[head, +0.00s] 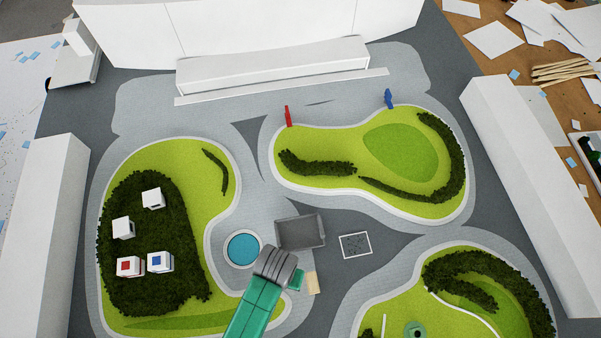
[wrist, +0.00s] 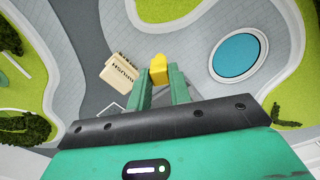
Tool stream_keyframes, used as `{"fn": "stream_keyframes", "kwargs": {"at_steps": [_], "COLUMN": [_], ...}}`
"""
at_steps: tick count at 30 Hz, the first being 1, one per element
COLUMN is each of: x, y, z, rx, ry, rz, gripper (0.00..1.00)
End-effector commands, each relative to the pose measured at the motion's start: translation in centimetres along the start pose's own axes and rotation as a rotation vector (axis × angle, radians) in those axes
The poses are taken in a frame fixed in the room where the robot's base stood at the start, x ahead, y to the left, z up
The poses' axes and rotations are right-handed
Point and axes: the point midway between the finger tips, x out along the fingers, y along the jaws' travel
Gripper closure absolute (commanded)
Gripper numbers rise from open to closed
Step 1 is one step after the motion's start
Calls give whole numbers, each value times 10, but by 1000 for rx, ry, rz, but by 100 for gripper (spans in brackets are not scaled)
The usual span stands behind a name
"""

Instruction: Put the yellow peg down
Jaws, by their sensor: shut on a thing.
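The yellow peg (wrist: 158,66) shows in the wrist view between the tips of my two green fingers. My gripper (wrist: 160,80) is shut on it, and the peg stands out a little beyond the fingertips. Whether its lower end touches the ground cannot be told. In the head view my wrist and arm hide the peg, and only a bit of green finger shows right of the wrist. A red peg (head: 288,116) and a blue peg (head: 388,98) stand at the far edge of the upper green island (head: 330,181).
A beige lettered piece (wrist: 121,69) lies beside my fingers. A grey open box (head: 300,233), a round blue pond (head: 242,249) and a framed square (head: 355,245) are close by. White blocks (head: 153,198), some with red or blue squares, stand on the left island. Grey paving lies around.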

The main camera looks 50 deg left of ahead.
Motion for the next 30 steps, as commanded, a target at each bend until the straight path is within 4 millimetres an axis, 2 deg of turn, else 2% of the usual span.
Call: {"fn": "stream_keyframes", "kwargs": {"at_steps": [1, 2, 11, 14, 21, 24, 27, 30], "x": [14, 14, 1, 3, 11, 14, 15, 16], "y": [-2, -2, -7, -5, -1, 1, 1, 2], "z": [-1, -1, -2, -23, -100, -126, -143, -150], "rx": [-12, -21, -62, -63, -63, -63, -62, -62], "ry": [3, 3, 0, 2, 1, 1, -1, -1], "rz": [0, 0, 1, 1, 3, 3, 1, 0], "gripper": [100, 100, 100, 100, 100, 100, 100, 100]}}
